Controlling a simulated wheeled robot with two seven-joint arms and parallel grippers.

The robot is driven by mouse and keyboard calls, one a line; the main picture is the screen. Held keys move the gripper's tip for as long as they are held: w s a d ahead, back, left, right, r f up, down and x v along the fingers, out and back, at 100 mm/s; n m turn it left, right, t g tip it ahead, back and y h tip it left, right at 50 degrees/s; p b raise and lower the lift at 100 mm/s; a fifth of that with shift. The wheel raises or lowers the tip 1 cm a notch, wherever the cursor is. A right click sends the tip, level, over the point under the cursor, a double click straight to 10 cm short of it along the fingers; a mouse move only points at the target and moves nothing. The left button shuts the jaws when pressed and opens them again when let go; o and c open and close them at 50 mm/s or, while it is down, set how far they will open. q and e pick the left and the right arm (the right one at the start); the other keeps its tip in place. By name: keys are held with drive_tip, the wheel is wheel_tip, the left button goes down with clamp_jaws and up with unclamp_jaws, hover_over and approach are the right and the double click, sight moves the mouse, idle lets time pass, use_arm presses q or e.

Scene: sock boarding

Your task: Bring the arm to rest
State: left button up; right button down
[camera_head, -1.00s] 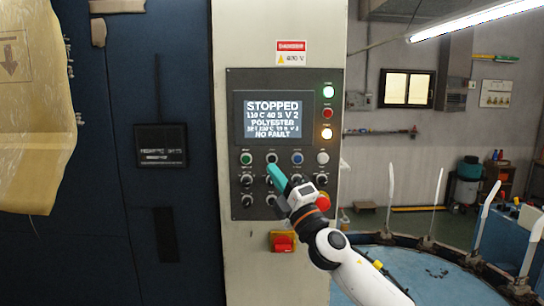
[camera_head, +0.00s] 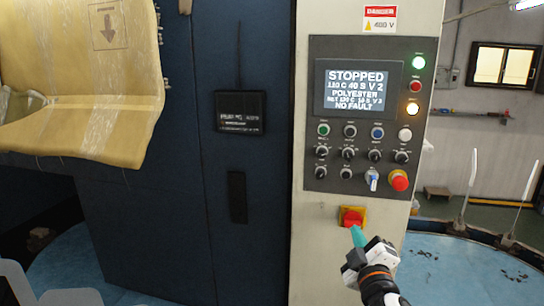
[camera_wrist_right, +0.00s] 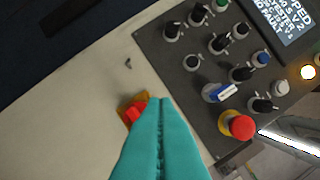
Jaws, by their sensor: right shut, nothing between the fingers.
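My right gripper (camera_head: 357,236) is shut and empty, with teal fingers. In the head view it is at the lower right, in front of the cabinet just below the red switch on a yellow plate (camera_head: 351,215). In the right wrist view the closed teal fingertips (camera_wrist_right: 160,105) overlap part of the red switch (camera_wrist_right: 136,110); I cannot tell whether they touch it. My left gripper is not in view.
The control panel (camera_head: 333,135) has a screen reading STOPPED and NO FAULT (camera_head: 352,87), several knobs and a red emergency button (camera_head: 399,180). A brown wrapped sheet (camera_head: 100,110) hangs at the left. A blue round table (camera_head: 470,270) with white upright forms stands at the right.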

drive_tip(key=s+f+m+g+h, duration=0.1)
drive_tip(key=s+f+m+g, duration=0.7)
drive_tip(key=s+f, duration=1.05)
drive_tip(key=s+f+m+g+y, duration=0.1)
drive_tip(key=s+f+g, duration=0.3)
drive_tip(key=s, duration=0.5)
drive_tip(key=s+f+g+y, duration=0.1)
drive_tip(key=s+f+g, duration=0.35)
drive_tip(key=s, duration=0.35)
wheel_tip(320, 180, down, 32)
drive_tip(key=s+b, duration=0.2)
drive_tip(key=b, duration=0.4)
drive_tip(key=s+d+f+g+b, duration=0.2)
drive_tip(key=s+f+b, duration=0.1)
drive_tip(key=s+f, duration=1.3)
wheel_tip(320, 180, down, 4)
drive_tip(key=shift+s+f+b, duration=0.15)
drive_tip(key=shift+f+b, duration=0.05)
drive_tip(key=shift+b, duration=0.15)
drive_tip(key=c, duration=2.1)
unclamp_jaws()
drive_tip(key=shift+c, duration=0.2)
